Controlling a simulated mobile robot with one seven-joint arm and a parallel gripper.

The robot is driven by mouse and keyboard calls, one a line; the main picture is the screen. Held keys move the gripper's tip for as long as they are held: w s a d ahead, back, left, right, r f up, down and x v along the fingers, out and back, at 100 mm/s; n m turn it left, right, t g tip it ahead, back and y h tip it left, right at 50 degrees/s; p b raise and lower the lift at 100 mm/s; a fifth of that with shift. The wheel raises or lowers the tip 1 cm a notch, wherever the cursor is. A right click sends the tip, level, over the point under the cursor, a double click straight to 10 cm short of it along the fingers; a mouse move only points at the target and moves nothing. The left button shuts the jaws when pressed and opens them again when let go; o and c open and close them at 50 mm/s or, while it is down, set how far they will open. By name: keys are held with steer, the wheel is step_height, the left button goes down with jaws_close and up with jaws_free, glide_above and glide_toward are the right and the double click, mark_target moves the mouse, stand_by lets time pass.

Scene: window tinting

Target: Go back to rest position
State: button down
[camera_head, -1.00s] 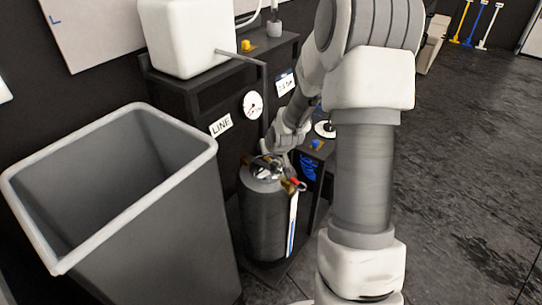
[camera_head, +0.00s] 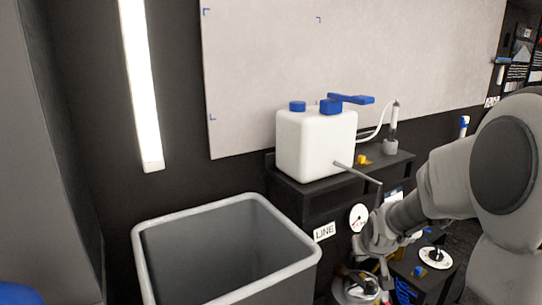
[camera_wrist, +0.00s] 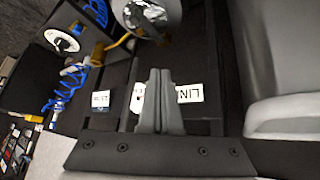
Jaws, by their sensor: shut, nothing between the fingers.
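My gripper (camera_wrist: 160,76) shows in the wrist view with its two fingers together and nothing between them. In the head view my arm comes in from the right, and my gripper (camera_head: 384,272) points down close above the metal tank (camera_head: 354,292) at the lower edge. Only the tank's top shows there. The tank's shiny top (camera_wrist: 146,14) also shows at the upper edge of the wrist view, apart from the fingertips in the picture. I cannot tell the exact gap between gripper and tank.
A large grey bin (camera_head: 226,203) stands left of my gripper. Behind it, a black stand (camera_head: 300,198) carries a white jug (camera_head: 315,147) with blue caps. A LINE label (camera_head: 324,231), a gauge (camera_head: 359,217) and a coiled blue hose (camera_wrist: 66,92) are close by.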

steer(key=s+a+r, duration=0.3)
steer(key=s+r, duration=0.1)
steer(key=s, duration=0.5)
steer(key=s+a+r+g+y, duration=0.1)
steer(key=s+a+r, duration=0.25)
steer(key=s, duration=0.45)
steer(key=s+a+r, duration=0.3)
steer(key=s+r, duration=0.2)
steer(key=s, duration=0.4)
step_height(320, 180, up, 19)
steer(key=p, duration=1.8)
steer(key=shift+s+f+n+p, duration=0.2)
steer(key=shift+s+n+p, duration=0.1)
steer(key=shift+n, duration=0.1)
